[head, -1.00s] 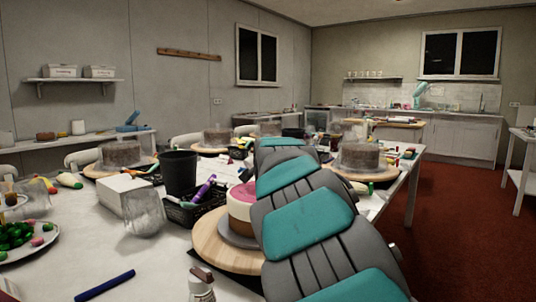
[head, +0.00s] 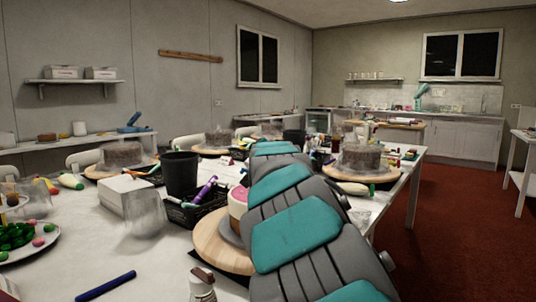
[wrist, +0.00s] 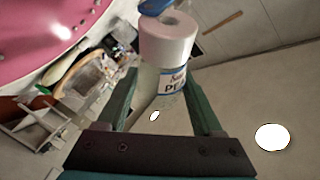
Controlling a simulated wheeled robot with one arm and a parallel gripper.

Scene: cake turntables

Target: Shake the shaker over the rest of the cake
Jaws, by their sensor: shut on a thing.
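A cake with a pink top and cream side (head: 238,203) stands on a round wooden turntable (head: 215,246) in the head view, partly hidden behind my arm. Its pink surface (wrist: 45,25) fills the upper left of the wrist view. My gripper (wrist: 160,88) has green fingers shut on the shaker, a pale bottle with a white cap (wrist: 168,42) and a blue-and-white label (wrist: 173,82). The shaker is tilted, its holed cap pointing away from the gripper. In the head view my gripper and the shaker are hidden by my arm. I cannot see any sprinkle falling.
A small bottle (head: 202,286) is at the front. Other cakes (head: 358,160) stand farther back.

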